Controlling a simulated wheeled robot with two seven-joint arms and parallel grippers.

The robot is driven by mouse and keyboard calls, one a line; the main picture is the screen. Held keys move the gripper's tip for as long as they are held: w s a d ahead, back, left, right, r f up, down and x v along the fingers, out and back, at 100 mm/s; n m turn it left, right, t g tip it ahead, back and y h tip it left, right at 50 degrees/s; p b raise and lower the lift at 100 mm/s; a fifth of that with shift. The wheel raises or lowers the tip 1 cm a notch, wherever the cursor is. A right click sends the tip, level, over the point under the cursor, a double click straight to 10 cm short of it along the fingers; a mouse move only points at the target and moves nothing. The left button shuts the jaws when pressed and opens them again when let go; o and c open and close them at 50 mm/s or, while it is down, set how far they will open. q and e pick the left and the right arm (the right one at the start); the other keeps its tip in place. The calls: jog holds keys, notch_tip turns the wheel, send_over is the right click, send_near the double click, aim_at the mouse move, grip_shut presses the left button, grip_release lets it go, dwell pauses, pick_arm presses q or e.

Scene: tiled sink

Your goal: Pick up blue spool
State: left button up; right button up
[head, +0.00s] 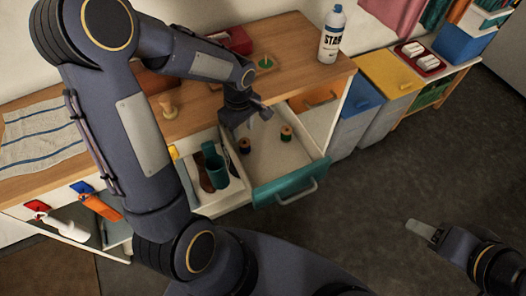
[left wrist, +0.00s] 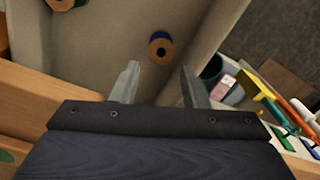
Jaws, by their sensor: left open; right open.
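The blue spool (head: 244,146) stands inside the open drawer (head: 262,190), toward its left side. In the left wrist view the blue spool (left wrist: 160,47) shows its tan end with a dark hole and a blue edge, just beyond my fingertips and between their lines. My left gripper (head: 254,116) is over the drawer, open and empty; its two fingers (left wrist: 159,76) stand apart, not touching the spool. A second spool, with green thread (head: 286,134), stands to the right in the drawer. My right gripper (head: 420,230) is open, low at the right, over the floor, away from the drawer.
A compartment with a teal mug (head: 215,168) adjoins the drawer on the left. The wooden counter (head: 290,65) behind bears a white bottle (head: 331,36) and a wooden peg-like item (head: 167,107). Bins (head: 362,98) stand to the right. Drawer walls surround the spools.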

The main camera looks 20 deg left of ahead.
aim_at(245, 144)
pick_arm(q)
jog(key=f, duration=0.8)
jog(key=shift+s+d, duration=0.1)
jog(key=shift+d, duration=0.1)
jog(key=shift+c, duration=0.3)
jog(key=c, duration=0.7)
